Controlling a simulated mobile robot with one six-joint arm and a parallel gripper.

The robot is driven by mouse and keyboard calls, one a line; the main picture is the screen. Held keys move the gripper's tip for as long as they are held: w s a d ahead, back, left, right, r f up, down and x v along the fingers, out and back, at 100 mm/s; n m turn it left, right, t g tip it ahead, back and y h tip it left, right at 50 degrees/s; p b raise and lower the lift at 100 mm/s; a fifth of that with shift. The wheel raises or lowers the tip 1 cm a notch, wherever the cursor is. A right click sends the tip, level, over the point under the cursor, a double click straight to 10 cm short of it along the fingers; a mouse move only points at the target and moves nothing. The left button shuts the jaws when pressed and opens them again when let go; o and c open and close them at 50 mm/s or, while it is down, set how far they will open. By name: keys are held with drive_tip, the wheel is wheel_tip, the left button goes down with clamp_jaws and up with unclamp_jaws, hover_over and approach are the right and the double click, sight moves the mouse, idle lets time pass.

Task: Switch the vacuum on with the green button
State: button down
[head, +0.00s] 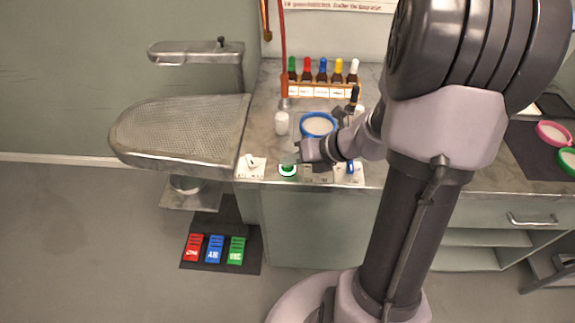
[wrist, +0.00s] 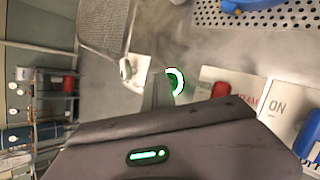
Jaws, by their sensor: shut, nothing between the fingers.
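The green button (head: 288,170) sits at the front edge of the counter, with a bright white-green ring around it. It also shows in the wrist view (wrist: 176,82), partly hidden behind my fingertips. My gripper (head: 298,156) is shut and empty, pointing down right beside the button. In the wrist view the closed fingers (wrist: 157,90) overlap the left side of the ring; I cannot tell whether they touch the button. The vacuum's mesh-topped board (head: 185,130) extends to the left of the counter.
A white switch plate (head: 250,167) lies left of the button and a blue switch (head: 350,167) to its right. A blue-rimmed bowl (head: 318,125), a white jar (head: 282,123) and a rack of coloured bottles (head: 322,88) stand behind. Red, blue and green pedals (head: 215,249) lie on the floor.

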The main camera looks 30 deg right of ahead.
sight(291, 168)
drive_tip(key=shift+r, duration=0.1)
drive_tip(key=shift+r+p, duration=0.7)
drive_tip(key=shift+p, duration=0.2)
wheel_tip(291, 168, up, 5)
drive_tip(key=p, duration=0.5)
